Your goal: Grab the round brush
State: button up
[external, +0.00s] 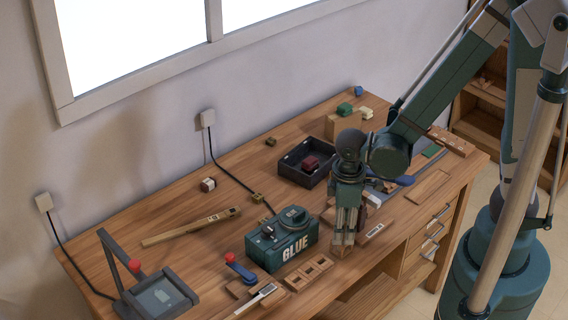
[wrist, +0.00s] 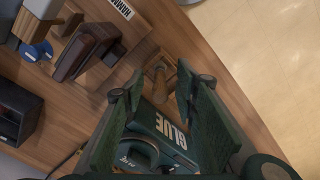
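My gripper (external: 345,238) points down over the front part of the wooden bench, just right of the green glue box. In the wrist view its two green fingers (wrist: 158,88) stand apart, with the gripper open. Between and beyond the fingertips is a small wooden piece with a rounded top (wrist: 158,72), which may be the round brush; its shape is too small to be sure. In the external view a wooden piece (external: 342,251) shows at the fingertips, mostly hidden by them. I cannot tell whether the fingers touch it.
The glue box (external: 290,245) stands close left of my gripper. A dark open tray (external: 294,172) holding a reddish block lies behind. Wooden holders (external: 308,274) and a labelled holder (external: 375,231) lie along the front. The bench's front edge is near; the left middle is fairly clear.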

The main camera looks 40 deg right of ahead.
dwell(0.4)
jog(key=c, duration=0.9)
jog(key=shift+r, duration=0.2)
jog(key=shift+r+p, duration=1.05)
jog(key=shift+r, duration=3.8)
